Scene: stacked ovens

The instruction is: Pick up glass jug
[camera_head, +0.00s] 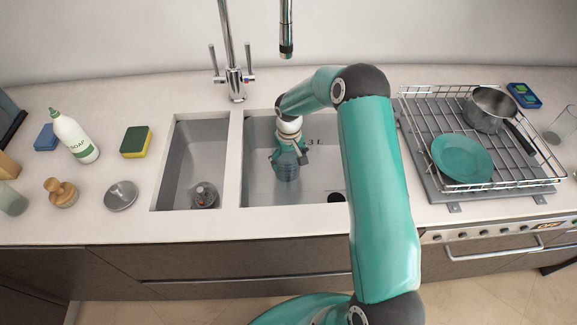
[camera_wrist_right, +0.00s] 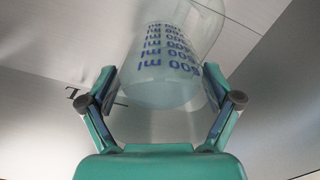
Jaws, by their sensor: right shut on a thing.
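The glass jug (camera_head: 286,173) is in the larger right-hand sink basin (camera_head: 262,190). In the wrist view the clear jug (camera_wrist_right: 172,45) with blue ml markings lies between the two fingers. My right gripper (camera_head: 288,156) reaches down into the basin from above and is shut on the jug; it also shows in the right wrist view (camera_wrist_right: 160,88). The gripper hides part of the jug in the head view. I cannot tell whether the jug touches the basin floor. My left gripper is not in view.
A tall tap (camera_head: 235,80) and hanging spray nozzle (camera_head: 286,40) stand behind the sink. The smaller basin (camera_head: 185,150) holds a round metal item. A soap bottle (camera_head: 74,137) and sponge (camera_head: 136,141) sit left. A rack (camera_head: 415,115) with a teal plate (camera_head: 462,158) and pot (camera_head: 488,108) stands right.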

